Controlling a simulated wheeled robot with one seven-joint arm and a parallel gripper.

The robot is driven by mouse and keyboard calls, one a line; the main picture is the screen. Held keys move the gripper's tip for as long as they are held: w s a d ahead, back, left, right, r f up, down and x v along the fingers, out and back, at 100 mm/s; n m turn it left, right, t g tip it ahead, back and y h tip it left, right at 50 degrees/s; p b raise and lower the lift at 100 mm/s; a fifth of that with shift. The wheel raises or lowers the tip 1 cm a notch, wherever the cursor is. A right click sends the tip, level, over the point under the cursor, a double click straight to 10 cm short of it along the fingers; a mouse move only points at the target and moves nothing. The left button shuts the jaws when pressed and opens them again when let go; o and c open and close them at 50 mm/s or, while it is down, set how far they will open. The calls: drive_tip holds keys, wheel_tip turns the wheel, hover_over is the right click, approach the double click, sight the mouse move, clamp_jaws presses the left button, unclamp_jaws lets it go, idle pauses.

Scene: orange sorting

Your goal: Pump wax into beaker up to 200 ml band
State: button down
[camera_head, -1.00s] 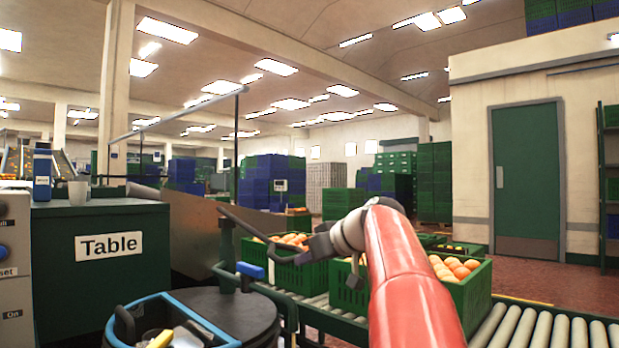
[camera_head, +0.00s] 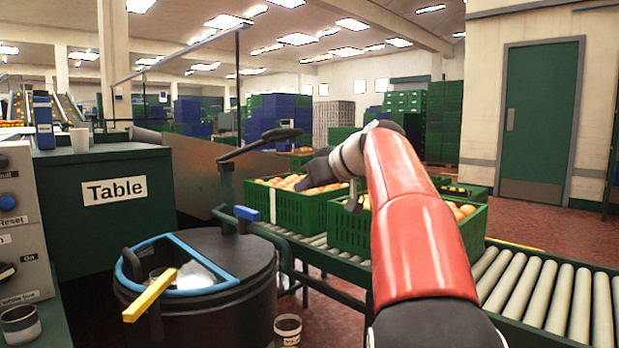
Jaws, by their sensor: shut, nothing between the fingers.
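A dark pump lever (camera_head: 262,142) is raised on its post beside a black drum (camera_head: 200,318) with a blue-rimmed opening. A blue handle (camera_head: 247,213) sits low on the pump post. My gripper (camera_head: 312,178) is shut and empty, to the right of and below the lever's end in the picture; its fingertips are hard to make out. I cannot tell for sure which vessel is the beaker. A small cup with dark contents (camera_head: 288,331) stands right of the drum, and a similar one (camera_head: 20,325) is at lower left. No 200 ml band is readable.
A green table (camera_head: 110,230) stands at left with a white cup (camera_head: 80,140) and a blue carton (camera_head: 42,122). A control panel (camera_head: 12,225) is at the left edge. Green crates of oranges (camera_head: 295,208) stand on the roller conveyor (camera_head: 535,300). A yellow handle (camera_head: 150,295) juts from the drum.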

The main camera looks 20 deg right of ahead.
drive_tip(key=v, duration=0.8)
drive_tip(key=shift+r+p, duration=0.45)
drive_tip(key=shift+a, duration=0.15)
idle(0.9)
